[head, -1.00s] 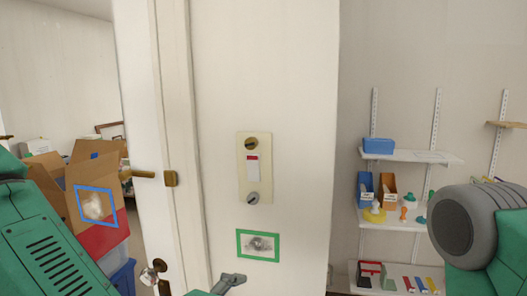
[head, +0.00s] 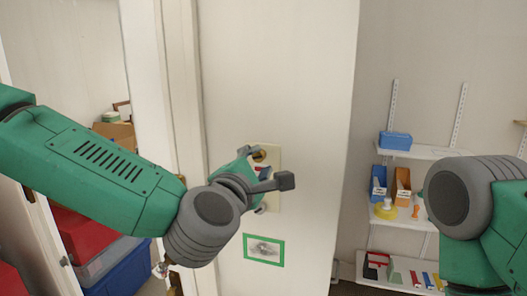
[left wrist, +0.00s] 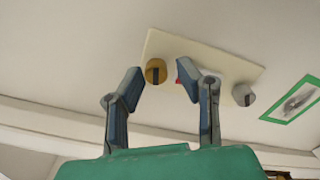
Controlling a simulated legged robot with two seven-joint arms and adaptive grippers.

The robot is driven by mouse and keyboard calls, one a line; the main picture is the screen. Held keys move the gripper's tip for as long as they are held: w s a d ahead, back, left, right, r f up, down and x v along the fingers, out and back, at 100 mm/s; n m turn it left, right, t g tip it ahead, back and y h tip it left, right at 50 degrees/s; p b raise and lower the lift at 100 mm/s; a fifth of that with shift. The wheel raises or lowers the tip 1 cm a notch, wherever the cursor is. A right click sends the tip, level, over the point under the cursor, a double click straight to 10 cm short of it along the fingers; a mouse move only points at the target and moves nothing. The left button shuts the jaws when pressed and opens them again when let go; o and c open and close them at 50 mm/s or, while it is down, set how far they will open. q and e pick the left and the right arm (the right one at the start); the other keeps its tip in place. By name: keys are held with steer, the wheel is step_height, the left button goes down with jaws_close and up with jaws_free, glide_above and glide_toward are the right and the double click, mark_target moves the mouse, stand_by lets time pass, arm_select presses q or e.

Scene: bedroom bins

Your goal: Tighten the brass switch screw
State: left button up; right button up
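The brass screw (head: 259,156) is at the top of the cream switch plate (head: 274,193), partly hidden by my left gripper. In the left wrist view, the round brass screw (left wrist: 155,71) has a dark slot and shows between the fingertips. My left gripper (left wrist: 161,80) is open there, with nothing held. It also shows in front of the plate in the head view (head: 264,168). I cannot tell whether a finger touches the screw. A silver screw (left wrist: 244,95) is at the plate's other end. My right gripper is out of view.
A green-framed picture (head: 264,249) is on the wall below the plate. Shelves (head: 428,152) with a blue box (head: 395,140) and small items stand right. Bins, including a blue one (head: 125,275), are behind my left arm.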

mark_target(254, 158)
arm_select(q)
steer(key=shift+w+d+r, duration=0.1)
steer(key=shift+w, duration=0.95)
steer(key=shift+w+a, duration=0.45)
steer(key=shift+a, duration=0.1)
steer(key=shift+d, duration=0.35)
steer(key=c, duration=0.7)
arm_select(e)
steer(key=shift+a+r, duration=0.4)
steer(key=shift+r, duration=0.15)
